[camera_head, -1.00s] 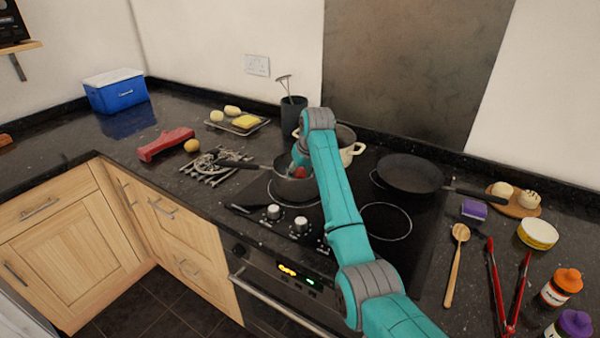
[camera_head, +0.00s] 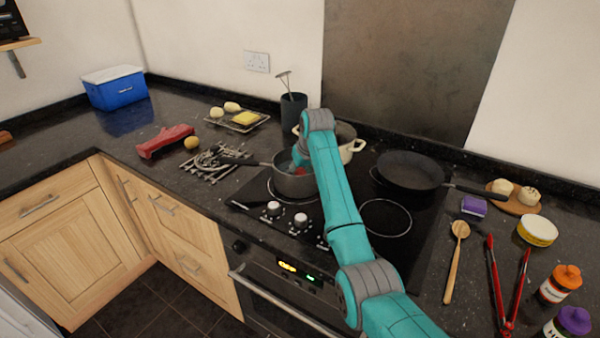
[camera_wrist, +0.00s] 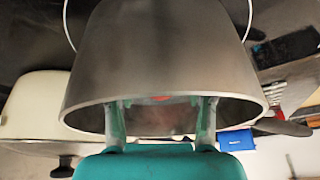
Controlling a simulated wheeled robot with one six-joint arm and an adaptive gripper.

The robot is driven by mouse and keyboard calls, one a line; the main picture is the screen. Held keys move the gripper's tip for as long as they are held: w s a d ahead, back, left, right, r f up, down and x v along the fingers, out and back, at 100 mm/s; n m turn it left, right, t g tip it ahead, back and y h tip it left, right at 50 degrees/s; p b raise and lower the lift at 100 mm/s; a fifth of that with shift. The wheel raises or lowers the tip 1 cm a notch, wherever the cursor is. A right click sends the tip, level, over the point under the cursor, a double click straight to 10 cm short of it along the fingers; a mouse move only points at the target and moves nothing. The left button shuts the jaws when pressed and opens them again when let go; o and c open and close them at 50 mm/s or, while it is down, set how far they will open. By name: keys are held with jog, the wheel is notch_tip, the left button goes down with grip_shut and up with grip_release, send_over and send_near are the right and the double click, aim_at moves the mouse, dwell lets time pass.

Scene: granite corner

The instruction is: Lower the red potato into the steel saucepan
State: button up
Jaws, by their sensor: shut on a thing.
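The steel saucepan (camera_head: 292,187) stands on the left front of the hob, its handle pointing left. Only a small red part of the potato shows between the fingers. In the head view a bit of the red potato (camera_head: 301,171) shows at the pan's opening, beside my arm. Whether it touches the pan's bottom is hidden.
A cream pot (camera_head: 352,147) stands close behind the saucepan, partly hidden by my arm. A dark frying pan (camera_head: 410,170) is to the right. A metal trivet (camera_head: 212,160) lies left, under the saucepan's handle end. The front right hob ring (camera_head: 385,217) is bare.

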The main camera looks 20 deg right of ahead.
jog(key=shift+f, duration=0.7)
dwell(0.5)
jog(key=o, duration=1.3)
jog(key=shift+c, duration=0.2)
